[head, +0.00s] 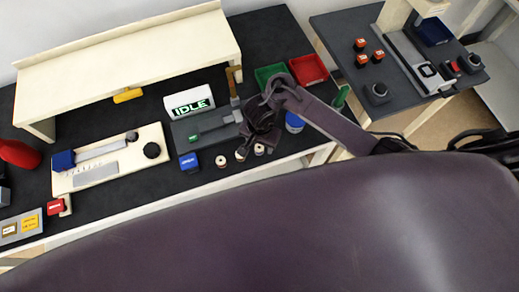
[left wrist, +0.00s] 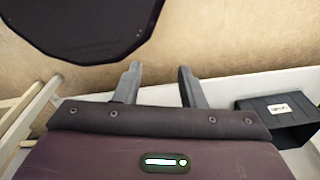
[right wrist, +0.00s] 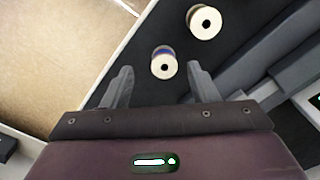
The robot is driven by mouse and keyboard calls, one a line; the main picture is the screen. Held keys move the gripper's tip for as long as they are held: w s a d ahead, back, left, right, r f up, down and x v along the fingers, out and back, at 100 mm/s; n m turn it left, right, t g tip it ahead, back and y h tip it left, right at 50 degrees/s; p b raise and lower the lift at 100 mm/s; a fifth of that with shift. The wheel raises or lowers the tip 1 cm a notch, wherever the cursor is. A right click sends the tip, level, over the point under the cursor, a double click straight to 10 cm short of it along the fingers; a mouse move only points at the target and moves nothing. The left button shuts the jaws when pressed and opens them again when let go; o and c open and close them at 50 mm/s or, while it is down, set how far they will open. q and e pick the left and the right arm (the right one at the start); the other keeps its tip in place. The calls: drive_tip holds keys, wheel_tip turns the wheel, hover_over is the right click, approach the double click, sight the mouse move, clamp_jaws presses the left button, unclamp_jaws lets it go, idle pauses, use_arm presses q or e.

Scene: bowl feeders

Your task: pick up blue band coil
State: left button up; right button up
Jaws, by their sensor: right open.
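The blue band coil (right wrist: 164,62) is a small pale spool with a dark hole in its top and a blue-purple band, standing upright in the right wrist view. It appears to be the rightmost coil (head: 259,149) of the row in the head view, partly by the gripper. My right gripper (right wrist: 160,74) is open, its fingertips either side of the coil's near side in the picture; I cannot tell the height gap. In the head view the right gripper (head: 256,143) hangs over the row. My left gripper (left wrist: 157,68) is open and empty, away from the table.
A second coil (right wrist: 204,22) with a dark reddish band stands close by. A grey fixture (head: 212,123) and IDLE display (head: 194,107) lie behind. A blue block (head: 189,162) is left, a blue cylinder (head: 294,122) right.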

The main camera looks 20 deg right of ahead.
sight(260, 147)
drive_tip(key=f, duration=0.3)
drive_tip(key=shift+w+f+b, duration=0.1)
drive_tip(key=shift+w+b, duration=0.2)
drive_tip(key=shift+b, duration=0.1)
drive_tip(key=shift+f, duration=0.25)
drive_tip(key=shift+c, duration=0.3)
drive_tip(key=c, duration=0.9)
drive_tip(key=shift+c, duration=0.4)
use_arm(q)
drive_tip(key=shift+w+a+f, duration=0.15)
drive_tip(key=shift+a+f, duration=0.05)
drive_tip(key=shift+f, duration=0.5)
use_arm(e)
drive_tip(key=shift+r, duration=0.1)
